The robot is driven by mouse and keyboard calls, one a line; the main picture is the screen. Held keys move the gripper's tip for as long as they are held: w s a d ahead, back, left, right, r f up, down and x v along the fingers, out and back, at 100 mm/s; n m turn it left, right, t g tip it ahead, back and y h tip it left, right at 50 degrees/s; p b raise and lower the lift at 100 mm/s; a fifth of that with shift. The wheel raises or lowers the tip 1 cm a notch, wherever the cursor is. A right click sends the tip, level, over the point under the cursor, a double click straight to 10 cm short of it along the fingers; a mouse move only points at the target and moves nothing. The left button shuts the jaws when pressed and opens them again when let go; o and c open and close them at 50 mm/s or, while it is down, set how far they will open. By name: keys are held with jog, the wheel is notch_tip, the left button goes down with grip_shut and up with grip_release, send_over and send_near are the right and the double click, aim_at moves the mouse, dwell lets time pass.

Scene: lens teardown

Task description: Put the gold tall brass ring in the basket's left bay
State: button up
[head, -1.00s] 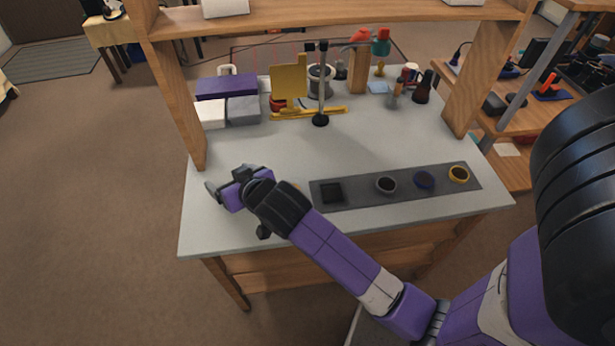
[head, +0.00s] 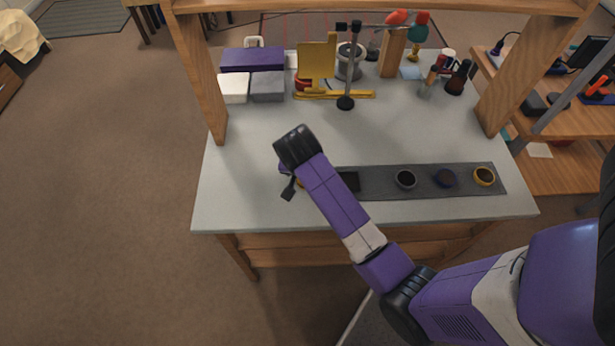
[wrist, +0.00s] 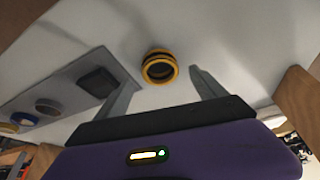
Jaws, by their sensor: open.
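A gold ring (wrist: 160,66) with dark bands stands on the pale bench top, off the mat. In the wrist view it lies between and just beyond the fingertips of my gripper (wrist: 162,77). The gripper is open, with a gap on each side of the ring, and points down toward the bench. I cannot make out a basket with bays in either view.
A dark mat (head: 378,193) holds a black square piece (head: 349,181), a grey ring (head: 405,179), a blue ring (head: 445,178) and a yellow ring (head: 484,176). Boxes (head: 252,60), a yellow stand (head: 317,60) and a post (head: 348,75) stand behind. Wooden shelf posts flank the bench; its middle is clear.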

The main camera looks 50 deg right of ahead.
jog(key=shift+x, duration=1.7)
jog(key=shift+a, duration=0.1)
jog(key=c, duration=1.7)
